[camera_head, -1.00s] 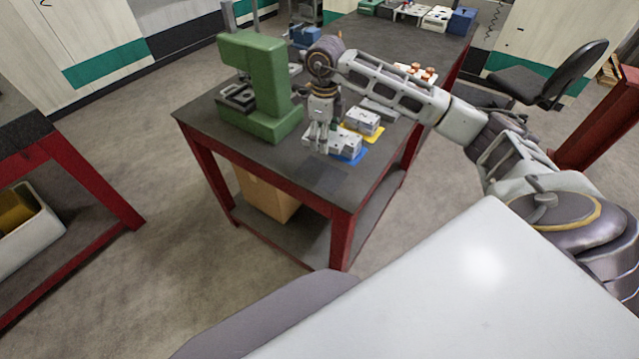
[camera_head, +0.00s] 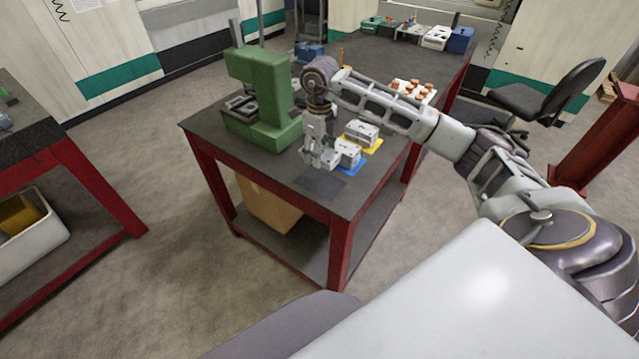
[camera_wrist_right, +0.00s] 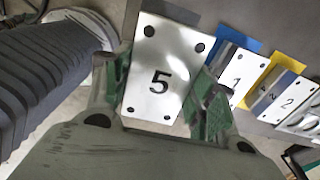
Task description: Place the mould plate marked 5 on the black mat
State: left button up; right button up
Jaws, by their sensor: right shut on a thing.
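The mould plate marked 5 (camera_wrist_right: 159,79) is a pale metal plate with dark corner holes. My right gripper (camera_wrist_right: 163,98) is shut on it, with a green-padded finger at each side. In the head view the right gripper (camera_head: 320,158) is over the front part of the table, close to the black mat (camera_head: 322,184), a dark square near the table's front edge. The mat looks bare. I cannot tell the exact gap between plate and table. My left gripper is not in view.
Beside the gripper, the plate marked 1 (camera_wrist_right: 233,74) lies on a blue mat (camera_head: 351,168) and the plate marked 2 (camera_wrist_right: 284,100) on a yellow mat (camera_head: 375,146). A green press (camera_head: 268,100) stands at the table's left. A tray with orange pieces (camera_head: 413,90) is behind.

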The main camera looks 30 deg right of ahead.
jog(key=shift+s+r, duration=0.1)
dwell(0.5)
send_over(320, 183)
jog(key=shift+f+p, duration=0.45)
jog(key=shift+f, duration=2.7)
jog(key=shift+f, duration=1.4)
jog(key=shift+f+p, duration=0.3)
jog(key=shift+f, duration=0.15)
jog(key=shift+f, duration=0.15)
jog(key=o, duration=1.4)
